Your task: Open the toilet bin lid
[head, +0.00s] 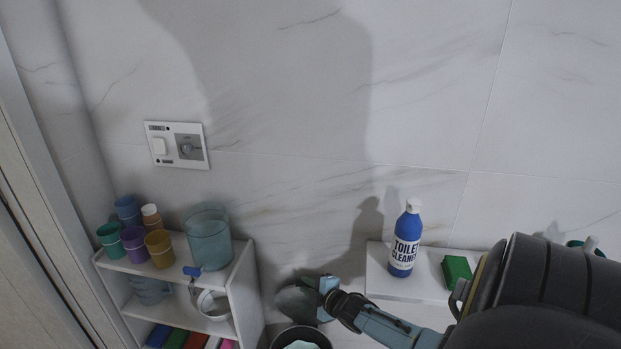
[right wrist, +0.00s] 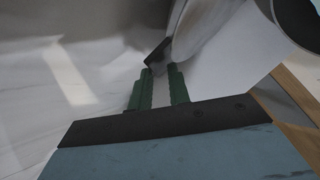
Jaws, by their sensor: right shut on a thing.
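The toilet bin (head: 283,340) stands at the bottom of the head view, with a dark round rim and something pale green inside. Its grey lid (head: 293,303) is tilted up behind the opening, so the bin is at least partly open. My right gripper (head: 327,284) is at the right side of the lid. In the right wrist view its green fingers (right wrist: 162,78) are shut on a dark tab (right wrist: 158,53) at the lid's edge. The lower bin is cut off by the frame. My left gripper is not in view.
A white shelf (head: 243,290) with colored cups (head: 135,243) and a blue-grey bucket (head: 208,240) stands left of the bin. A white ledge (head: 378,272) on the right holds a blue toilet cleaner bottle (head: 405,240) and a green block (head: 456,270). A marble wall is behind.

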